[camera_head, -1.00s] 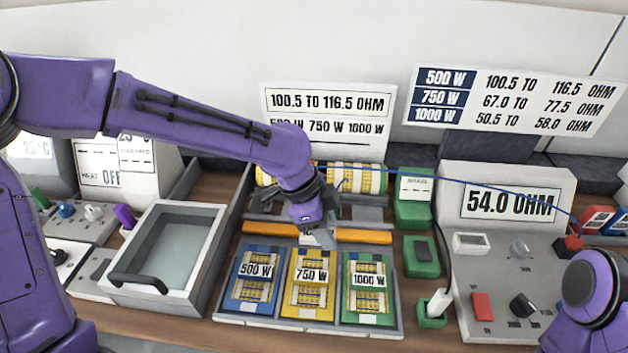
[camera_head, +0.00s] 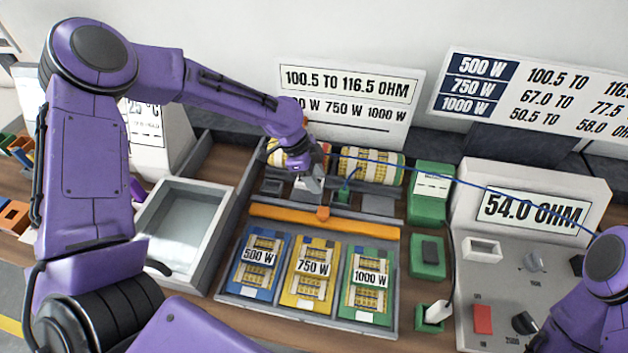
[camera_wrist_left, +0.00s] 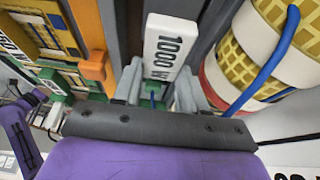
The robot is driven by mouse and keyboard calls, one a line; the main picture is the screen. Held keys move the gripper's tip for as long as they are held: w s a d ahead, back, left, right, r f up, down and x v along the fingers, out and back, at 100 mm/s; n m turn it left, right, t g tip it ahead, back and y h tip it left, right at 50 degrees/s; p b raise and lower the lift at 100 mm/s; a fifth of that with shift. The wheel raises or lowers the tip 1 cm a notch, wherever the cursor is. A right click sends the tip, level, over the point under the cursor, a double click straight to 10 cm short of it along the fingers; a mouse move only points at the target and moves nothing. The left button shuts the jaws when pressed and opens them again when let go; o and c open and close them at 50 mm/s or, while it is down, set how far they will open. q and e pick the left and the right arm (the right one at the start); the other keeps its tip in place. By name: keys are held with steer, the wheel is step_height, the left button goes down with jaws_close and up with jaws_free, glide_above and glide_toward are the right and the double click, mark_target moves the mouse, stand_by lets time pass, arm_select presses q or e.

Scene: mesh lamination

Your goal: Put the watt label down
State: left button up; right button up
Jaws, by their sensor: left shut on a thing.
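The watt label (camera_wrist_left: 172,45) is a small white plate reading "1000 W". In the left wrist view it sits between the fingers of my left gripper (camera_wrist_left: 157,88), which is shut on it. In the head view my left gripper (camera_head: 309,186) is low over the grey fixture (camera_head: 378,205), behind the orange bar; the label is hard to make out there. A striped roll (camera_head: 370,165) lies at the fixture's back, and it shows close on the right in the left wrist view (camera_wrist_left: 285,40). My right gripper is outside the view.
In front is a tray (camera_head: 308,317) with blue, yellow and green slots marked 500 W, 750 W and 1000 W. An orange bar (camera_head: 365,229) crosses behind it. A blue wire runs rightward above the meter (camera_head: 530,210), which reads 54.0 OHM. A basin (camera_head: 185,235) stands left.

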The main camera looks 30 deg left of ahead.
arm_select(q)
steer(key=shift+w+a+f, duration=0.1)
steer(key=shift+a+f, duration=0.2)
steer(key=shift+s+f+p, duration=0.25)
steer(key=shift+f+p, duration=0.6)
steer(key=shift+f, duration=0.3)
steer(key=shift+w+f, duration=0.1)
steer(key=shift+f, duration=0.25)
steer(key=shift+w+f, duration=0.15)
steer(key=shift+f, duration=0.15)
steer(key=o, duration=1)
steer(key=shift+o, duration=0.2)
